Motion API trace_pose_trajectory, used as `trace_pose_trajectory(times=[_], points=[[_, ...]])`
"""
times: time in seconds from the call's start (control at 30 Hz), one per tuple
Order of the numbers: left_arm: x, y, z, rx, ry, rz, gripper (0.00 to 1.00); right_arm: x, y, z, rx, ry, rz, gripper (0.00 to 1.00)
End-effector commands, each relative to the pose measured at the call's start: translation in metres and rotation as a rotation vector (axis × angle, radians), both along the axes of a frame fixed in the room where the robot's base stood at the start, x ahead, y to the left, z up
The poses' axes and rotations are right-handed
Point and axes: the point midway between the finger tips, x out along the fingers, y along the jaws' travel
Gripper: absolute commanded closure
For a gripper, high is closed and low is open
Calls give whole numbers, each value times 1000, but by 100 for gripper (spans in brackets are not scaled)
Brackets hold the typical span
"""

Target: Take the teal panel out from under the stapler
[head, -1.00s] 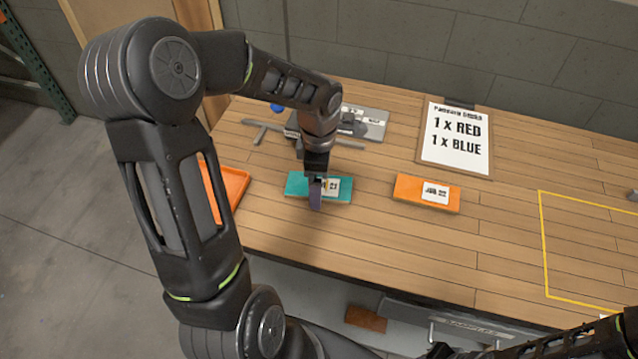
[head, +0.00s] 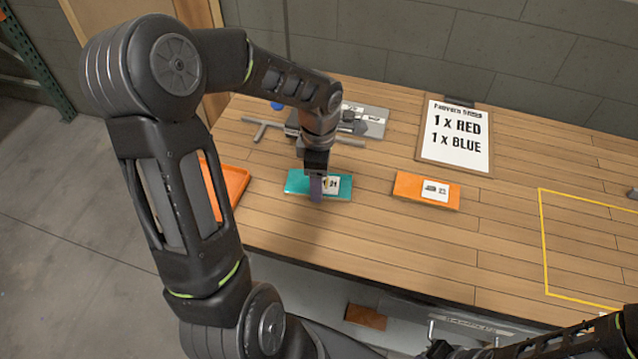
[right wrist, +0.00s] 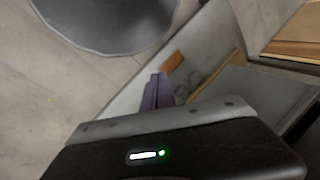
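The teal panel (head: 298,183) lies flat on the wooden table in the head view, with a white label on its right half. No stapler shows on top of the teal panel. A dark tool (head: 354,125), perhaps the stapler, lies behind, partly hidden by my left arm, by a grey labelled plate (head: 374,119). My right gripper (right wrist: 158,91) shows in the right wrist view, its purple fingers together and empty, away from the table top.
An orange panel (head: 408,186) lies right of the teal one. An orange tray (head: 236,183) is at the left edge, partly behind my arm. A T-shaped tool (head: 260,131) lies behind. A sign (head: 456,162) reads 1 x RED, 1 x BLUE. The yellow-outlined area (head: 544,240) looks clear.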

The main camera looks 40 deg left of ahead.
Motion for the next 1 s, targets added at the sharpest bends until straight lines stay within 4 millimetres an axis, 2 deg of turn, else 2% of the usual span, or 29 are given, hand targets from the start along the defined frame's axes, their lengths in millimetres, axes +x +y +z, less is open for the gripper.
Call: trace_pose_trajectory(times=[0.07, 0.53, 0.77, 0.87, 1.0], points=[[0, 0, 0, 0, 0, 0, 48, 0, 0, 0, 0, 0, 0, 100], [0, 0, 0, 0, 0, 0, 86, 0, 0, 0, 0, 0, 0, 100], [1, 0, 3, 1, -2, 0, 87, 0, 0, -1, 0, 0, 0, 100], [1, 0, 12, 2, -4, -1, 87, 0, 0, -2, 0, -1, 0, 100], [1, 0, 35, 2, -6, 1, 87, 1, 0, -6, 2, -3, 0, 100]])
